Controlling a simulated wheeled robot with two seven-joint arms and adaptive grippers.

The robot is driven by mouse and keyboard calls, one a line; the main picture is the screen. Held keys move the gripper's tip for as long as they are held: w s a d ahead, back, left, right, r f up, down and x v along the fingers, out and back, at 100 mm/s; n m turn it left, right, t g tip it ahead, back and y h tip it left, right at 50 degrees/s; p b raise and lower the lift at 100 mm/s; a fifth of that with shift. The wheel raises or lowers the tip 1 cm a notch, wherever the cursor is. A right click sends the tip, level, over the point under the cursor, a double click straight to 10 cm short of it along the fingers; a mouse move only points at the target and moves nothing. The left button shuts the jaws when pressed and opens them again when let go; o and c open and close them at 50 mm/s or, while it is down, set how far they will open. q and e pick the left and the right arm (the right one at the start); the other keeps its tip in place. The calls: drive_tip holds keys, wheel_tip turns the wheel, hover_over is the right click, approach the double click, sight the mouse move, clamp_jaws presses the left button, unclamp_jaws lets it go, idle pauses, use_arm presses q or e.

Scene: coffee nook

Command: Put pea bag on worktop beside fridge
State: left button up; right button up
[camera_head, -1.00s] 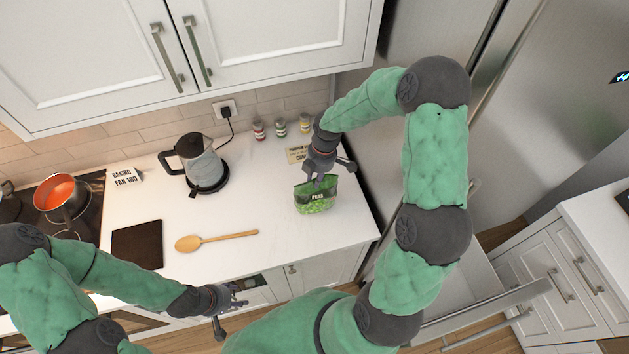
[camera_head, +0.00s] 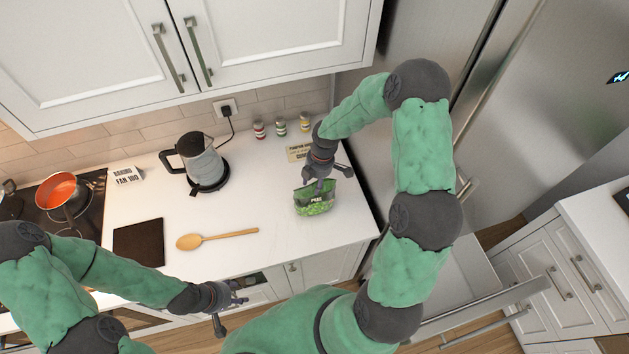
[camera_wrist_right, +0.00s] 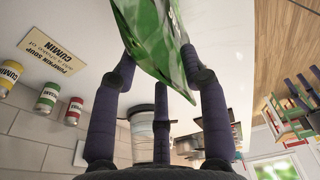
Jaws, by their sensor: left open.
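The green pea bag (camera_head: 314,202) stands on the white worktop (camera_head: 280,235) near its right end, beside the fridge. My right gripper (camera_head: 330,180) is over the top of the bag, with its fingers spread apart. In the right wrist view the bag (camera_wrist_right: 162,45) fills the upper middle, between and beyond the spread fingers (camera_wrist_right: 160,90); whether a finger still touches it is hard to tell. My left gripper (camera_head: 233,306) is open and empty in front of the worktop's front edge. The steel fridge (camera_head: 415,35) stands to the right of the worktop.
A kettle (camera_head: 203,163), a wooden spoon (camera_head: 215,238), a dark board (camera_head: 138,244) and a small sign (camera_head: 299,152) are on the worktop. Spice jars (camera_head: 281,127) stand at the back wall. An orange pot (camera_head: 64,195) is on the hob.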

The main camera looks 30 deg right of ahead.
drive_tip(key=shift+r, duration=0.1)
drive_tip(key=shift+r, duration=0.2)
wheel_tip(320, 180, up, 12)
drive_tip(key=d+b, duration=0.1)
drive_tip(key=shift+s+d+f+b, duration=0.2)
drive_tip(key=shift+s+d+b, duration=0.1)
drive_tip(key=shift+d, duration=0.1)
